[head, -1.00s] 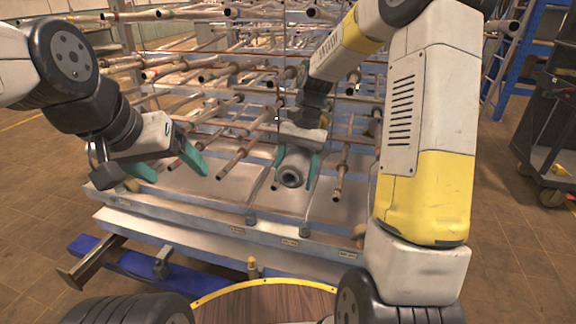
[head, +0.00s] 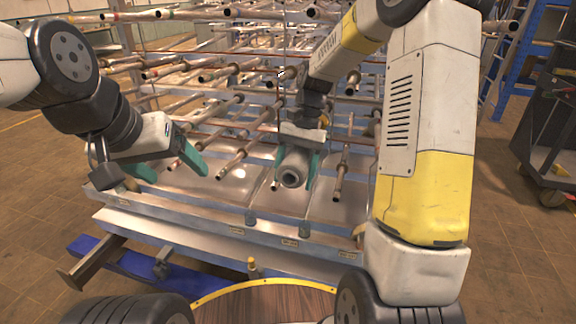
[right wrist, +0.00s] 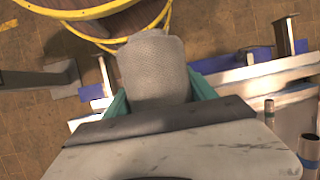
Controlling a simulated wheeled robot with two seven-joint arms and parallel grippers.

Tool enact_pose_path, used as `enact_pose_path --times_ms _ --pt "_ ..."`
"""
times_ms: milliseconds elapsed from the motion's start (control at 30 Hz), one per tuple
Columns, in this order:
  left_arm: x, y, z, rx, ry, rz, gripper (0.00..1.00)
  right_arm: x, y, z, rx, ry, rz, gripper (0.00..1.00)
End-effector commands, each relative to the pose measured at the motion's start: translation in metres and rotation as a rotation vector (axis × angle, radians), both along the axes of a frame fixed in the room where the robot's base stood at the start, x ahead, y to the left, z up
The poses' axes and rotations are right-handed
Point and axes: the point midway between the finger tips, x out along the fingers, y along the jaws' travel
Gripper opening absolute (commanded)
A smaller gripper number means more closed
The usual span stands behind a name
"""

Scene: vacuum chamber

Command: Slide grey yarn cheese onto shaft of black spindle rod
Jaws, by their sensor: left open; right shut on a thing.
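The grey yarn cheese (head: 293,175) is held between the teal fingers of my right gripper (head: 296,170), in front of the rack. Its open end with a dark bore faces the head camera. In the right wrist view the cheese (right wrist: 155,68) fills the space between the fingers. Many spindle rods, such as one rod (head: 341,172), stick out of the rack toward me; I cannot tell which one is the black spindle rod. No rod visibly passes through the cheese. My left gripper (head: 172,168) is open and empty at the left, above the rack's lower ledge.
The rack's metal ledge (head: 215,232) runs across below the grippers. A dark cart (head: 550,130) and a blue ladder (head: 520,60) stand at the right. Brown tiled floor (head: 40,200) is clear at the left.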

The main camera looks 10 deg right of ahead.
Motion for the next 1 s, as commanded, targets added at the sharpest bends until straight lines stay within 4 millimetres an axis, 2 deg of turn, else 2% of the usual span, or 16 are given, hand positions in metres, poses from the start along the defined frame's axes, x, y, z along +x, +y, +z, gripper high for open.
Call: enact_pose_path --times_ms 1000 --pt "0.000 0.000 0.000 0.000 0.000 0.000 0.79 0.037 -0.016 -0.003 0.000 0.000 0.000 0.14"
